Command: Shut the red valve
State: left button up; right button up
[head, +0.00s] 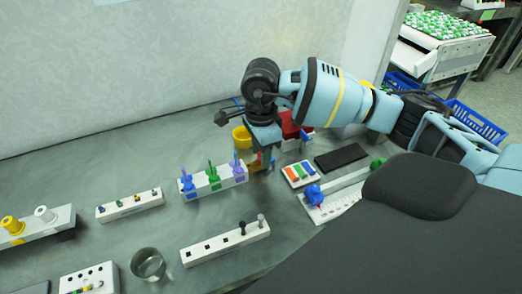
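My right gripper (264,160) points down over the table, at the right end of a white rack. Its fingers are small and partly hidden, so its opening does not show clearly. A red boxy thing (291,124) sits just right of and behind it, partly covered by my wrist. A small orange-red piece (255,164) shows right at the fingertips; I cannot tell whether they touch it. I cannot tell which of these red parts, if either, is the red valve or how its handle stands. My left gripper is not in view.
The white rack (215,184) holds blue, green and purple pieces. A yellow cup (242,137) stands behind it. A tray of coloured bars (300,173), a black pad (341,157) and a rail with a blue knob (313,194) lie to the right. A glass beaker (148,265) stands in front.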

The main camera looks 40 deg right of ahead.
jog(key=shift+r, duration=0.1)
notch_tip(320, 180, up, 8)
jog(key=shift+f, duration=0.15)
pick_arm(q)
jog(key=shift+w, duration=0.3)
